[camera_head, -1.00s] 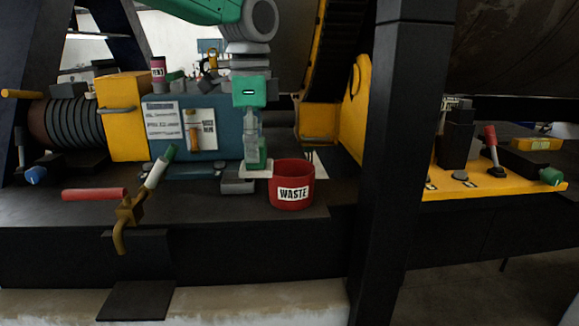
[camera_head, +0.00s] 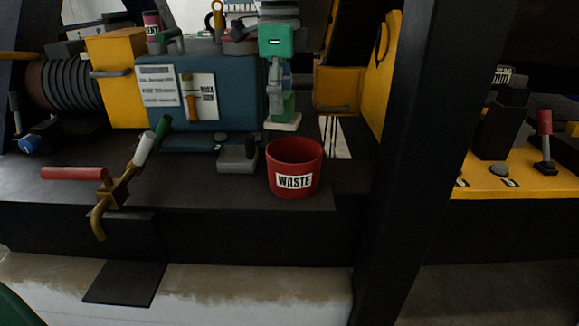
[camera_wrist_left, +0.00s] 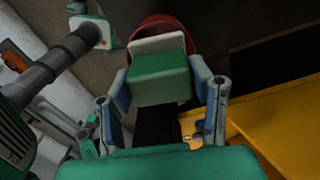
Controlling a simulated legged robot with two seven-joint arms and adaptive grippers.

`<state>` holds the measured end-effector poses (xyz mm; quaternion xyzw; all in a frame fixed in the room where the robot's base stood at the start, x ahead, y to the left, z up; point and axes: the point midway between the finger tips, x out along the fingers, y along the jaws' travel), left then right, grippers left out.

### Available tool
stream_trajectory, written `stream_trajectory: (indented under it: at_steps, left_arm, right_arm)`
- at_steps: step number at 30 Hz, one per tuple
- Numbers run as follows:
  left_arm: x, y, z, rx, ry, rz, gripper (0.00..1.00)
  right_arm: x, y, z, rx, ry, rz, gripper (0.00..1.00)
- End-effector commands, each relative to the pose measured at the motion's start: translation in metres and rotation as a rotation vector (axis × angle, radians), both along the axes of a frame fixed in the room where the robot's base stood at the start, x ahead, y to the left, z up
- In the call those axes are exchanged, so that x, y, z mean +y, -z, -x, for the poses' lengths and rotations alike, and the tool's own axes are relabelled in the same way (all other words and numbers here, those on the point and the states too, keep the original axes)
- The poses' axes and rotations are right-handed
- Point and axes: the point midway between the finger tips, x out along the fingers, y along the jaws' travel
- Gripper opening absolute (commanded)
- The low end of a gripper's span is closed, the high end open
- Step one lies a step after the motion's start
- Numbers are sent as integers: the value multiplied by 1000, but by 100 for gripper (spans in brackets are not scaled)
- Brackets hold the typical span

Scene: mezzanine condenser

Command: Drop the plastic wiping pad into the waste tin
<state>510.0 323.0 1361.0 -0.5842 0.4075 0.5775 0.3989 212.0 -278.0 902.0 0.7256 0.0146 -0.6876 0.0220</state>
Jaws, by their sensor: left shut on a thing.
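The wiping pad (camera_head: 284,124), green with a white layer, is held in my left gripper (camera_head: 281,108), which points down. In the left wrist view the pad (camera_wrist_left: 160,78) sits between both fingers of the left gripper (camera_wrist_left: 161,85). The red waste tin (camera_head: 294,182), with a white WASTE label, stands upright on the dark bench. The pad shows just above the far rim of the tin; whether it is over the opening or behind it is unclear. In the left wrist view the tin (camera_wrist_left: 147,27) is partly hidden by the pad. My right gripper is not in view.
A blue housing (camera_head: 232,90) with notices stands behind left of the tin. A grey block (camera_head: 237,158) is close left of it. A brass valve with a red handle (camera_head: 75,174) is further left. A dark post (camera_head: 400,160) rises at right, before a yellow bench (camera_head: 480,180).

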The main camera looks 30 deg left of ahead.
Motion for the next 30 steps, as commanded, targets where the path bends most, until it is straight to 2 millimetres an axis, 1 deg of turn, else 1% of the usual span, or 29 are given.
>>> stream_trajectory:
  at_steps: [1,4,10,15,16,17,18,26,30]
  left_arm:
    - [-1,6,-1,3,1,-1,24]
    - [-2,12,0,1,1,-2,24]
    - [-1,15,4,-4,1,-1,24]
    - [0,16,2,-2,1,0,24]
    - [0,16,2,-2,1,0,55]
    - [0,16,2,-1,1,1,65]
    - [0,17,1,-1,0,0,72]
    - [0,16,2,-1,0,0,72]
    - [0,8,1,-5,0,-1,72]
  right_arm:
    - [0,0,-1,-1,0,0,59]
    - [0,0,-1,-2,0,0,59]
    - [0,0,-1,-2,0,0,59]
    - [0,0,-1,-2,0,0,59]
    - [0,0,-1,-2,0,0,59]
    - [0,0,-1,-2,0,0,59]
    - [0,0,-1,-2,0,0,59]
    - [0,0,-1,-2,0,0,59]
    - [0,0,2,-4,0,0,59]
